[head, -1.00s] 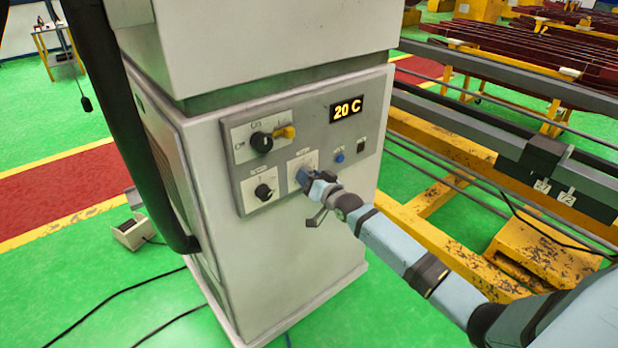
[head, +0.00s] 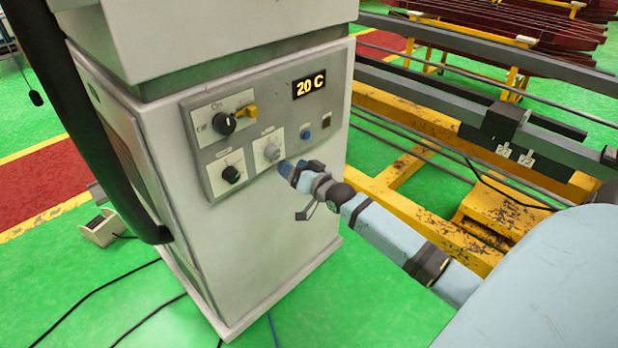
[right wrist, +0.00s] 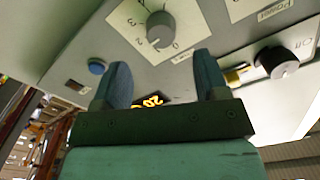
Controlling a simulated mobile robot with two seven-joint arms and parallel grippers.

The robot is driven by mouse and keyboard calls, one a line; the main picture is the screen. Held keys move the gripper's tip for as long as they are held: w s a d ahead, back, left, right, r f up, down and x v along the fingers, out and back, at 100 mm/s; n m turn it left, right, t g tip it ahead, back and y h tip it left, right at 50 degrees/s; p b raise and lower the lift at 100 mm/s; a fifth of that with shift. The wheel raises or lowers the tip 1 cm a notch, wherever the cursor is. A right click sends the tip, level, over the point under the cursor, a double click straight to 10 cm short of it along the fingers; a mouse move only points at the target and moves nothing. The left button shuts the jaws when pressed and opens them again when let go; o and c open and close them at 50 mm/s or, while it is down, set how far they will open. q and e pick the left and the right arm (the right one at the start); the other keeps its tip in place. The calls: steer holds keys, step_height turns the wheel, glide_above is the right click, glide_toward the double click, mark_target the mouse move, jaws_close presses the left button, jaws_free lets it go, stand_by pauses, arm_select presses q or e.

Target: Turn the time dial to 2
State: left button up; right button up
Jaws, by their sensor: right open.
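The grey time dial (head: 271,152) is on a white numbered plate on the cabinet's control panel. It also shows in the right wrist view (right wrist: 160,28), upside down, with small digits around it; its exact setting is hard to read. My right gripper (head: 284,168) is open and empty, just in front of and below the dial, apart from it. In the right wrist view its two blue fingers (right wrist: 160,66) point toward the dial with a gap between them. My left gripper is not in view.
A black knob (head: 231,174) is left of the dial, an On/Off switch (head: 223,123) with a yellow tag (head: 247,112) above left. A blue button (head: 305,132) and the "20 C" display (head: 310,86) are to the right. Yellow frames (head: 420,125) stand behind.

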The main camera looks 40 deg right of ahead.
steer(key=s, duration=0.6)
steer(key=shift+s+d, duration=0.2)
steer(key=s+a+f+n+g+y+p, duration=0.1)
steer(key=s+a+f+n+g+p, duration=0.2)
steer(key=s+a, duration=0.9)
steer(key=s+a+f+n+g+y+p, duration=0.1)
steer(key=s+a+f+n+g+p, duration=0.3)
steer(key=s+a, duration=0.8)
step_height(320, 180, down, 3)
steer(key=shift+s+a+f+p, duration=0.15)
steer(key=shift+s+a+p, duration=0.1)
steer(key=shift+p, duration=0.9)
